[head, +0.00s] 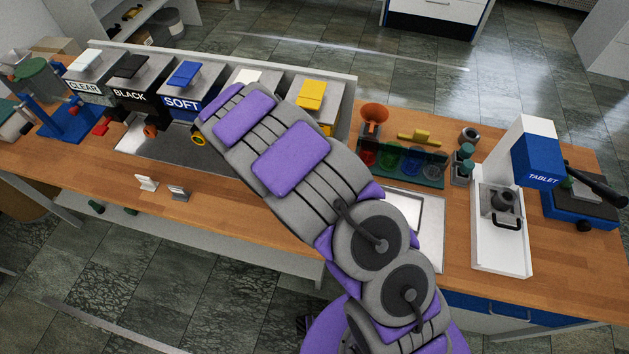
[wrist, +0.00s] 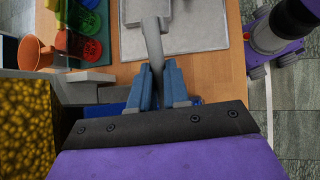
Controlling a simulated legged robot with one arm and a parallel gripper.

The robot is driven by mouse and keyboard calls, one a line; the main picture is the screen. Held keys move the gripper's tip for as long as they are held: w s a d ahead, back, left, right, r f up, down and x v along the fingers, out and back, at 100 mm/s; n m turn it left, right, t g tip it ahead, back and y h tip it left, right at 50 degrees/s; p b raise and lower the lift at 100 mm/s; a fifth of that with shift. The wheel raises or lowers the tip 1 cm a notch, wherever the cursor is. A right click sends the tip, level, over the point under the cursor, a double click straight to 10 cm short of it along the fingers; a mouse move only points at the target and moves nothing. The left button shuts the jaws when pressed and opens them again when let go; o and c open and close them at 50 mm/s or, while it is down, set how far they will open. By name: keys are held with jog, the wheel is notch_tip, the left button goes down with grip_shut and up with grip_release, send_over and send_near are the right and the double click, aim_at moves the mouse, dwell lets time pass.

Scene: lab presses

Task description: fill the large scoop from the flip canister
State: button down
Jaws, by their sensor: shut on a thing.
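In the wrist view my gripper (wrist: 168,82) is shut on the handle of a grey scoop (wrist: 148,12). The scoop's body reaches past the top edge, so its inside cannot be judged. A bin of yellow granules (wrist: 25,125) stands close on the left in the wrist view. In the head view a row of canisters has labels CLEAR, BLACK and SOFT (head: 182,92). A white-lidded canister (head: 246,77) and a yellow-lidded canister (head: 311,95) are partly behind my arm. No readable label says flip. My gripper and the scoop are hidden by my arm in the head view.
A white TABLET press (head: 503,215) is farther right. A metal tray (head: 425,228) lies in front of the rack. The bench front at left holds two small stands (head: 178,192).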

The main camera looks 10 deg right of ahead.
jog(key=shift+d+f, duration=0.1)
jog(key=shift+f, duration=0.3)
jog(key=shift+f+h, duration=0.3)
jog(key=shift+h, duration=0.1)
jog(key=shift+w+a+f+b, duration=0.1)
jog(key=shift+a+f+b, duration=0.35)
jog(key=shift+a+f, duration=0.6)
jog(key=shift+w+d+f+p, duration=0.1)
jog(key=shift+w+d+p, duration=0.2)
jog(key=shift+w, duration=0.05)
jog(key=shift+s+d, duration=0.1)
jog(key=shift+s, duration=0.05)
